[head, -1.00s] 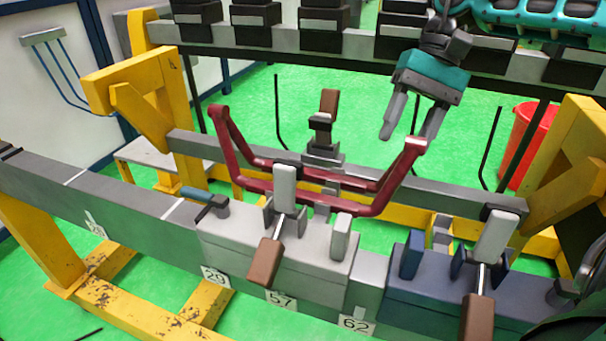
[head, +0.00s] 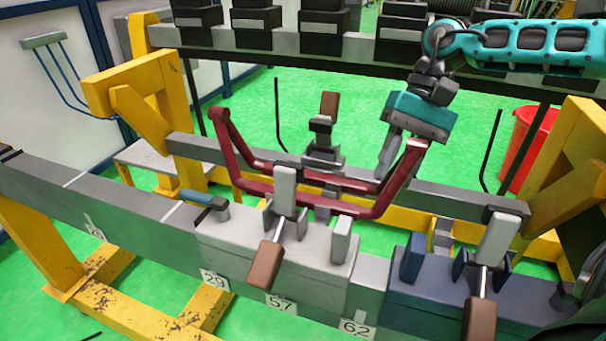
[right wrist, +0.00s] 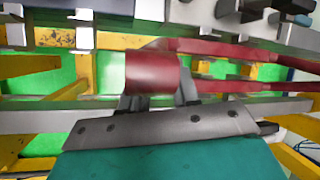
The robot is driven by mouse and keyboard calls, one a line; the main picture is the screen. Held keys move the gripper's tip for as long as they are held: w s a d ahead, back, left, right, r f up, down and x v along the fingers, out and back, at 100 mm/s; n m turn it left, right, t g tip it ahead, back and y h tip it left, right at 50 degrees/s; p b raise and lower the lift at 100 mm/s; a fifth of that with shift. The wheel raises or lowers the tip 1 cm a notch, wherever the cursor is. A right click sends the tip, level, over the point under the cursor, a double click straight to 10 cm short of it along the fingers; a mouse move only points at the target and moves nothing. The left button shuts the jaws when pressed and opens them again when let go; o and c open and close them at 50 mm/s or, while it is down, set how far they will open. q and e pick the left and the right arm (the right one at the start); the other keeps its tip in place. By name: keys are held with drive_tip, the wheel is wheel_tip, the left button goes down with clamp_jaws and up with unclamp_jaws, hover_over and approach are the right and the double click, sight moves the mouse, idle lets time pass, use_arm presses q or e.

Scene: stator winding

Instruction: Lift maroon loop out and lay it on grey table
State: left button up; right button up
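The maroon loop (head: 310,186) hangs across the rails, with raised ends at left and right. Its lower bars run behind the upright grey clamp on the light block. My right gripper (head: 403,158) is open at the loop's right raised end, pointing down. In the right wrist view, the maroon end (right wrist: 152,73) sits between the fingers (right wrist: 160,98); firm contact on both sides cannot be made out. A small grey table (head: 150,155) stands behind the rail at the left, partly hidden by the yellow frame. My left gripper is not in view.
A light clamp block (head: 325,265) and a dark blue clamp block (head: 430,285), with brown-handled levers, stand on the front rail. Another clamp (head: 323,140) stands behind the loop. Yellow supports (head: 140,80) flank the left side. A red bin (head: 527,145) stands at right.

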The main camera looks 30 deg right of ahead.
clamp_jaws()
drive_tip(key=shift+r, duration=0.1)
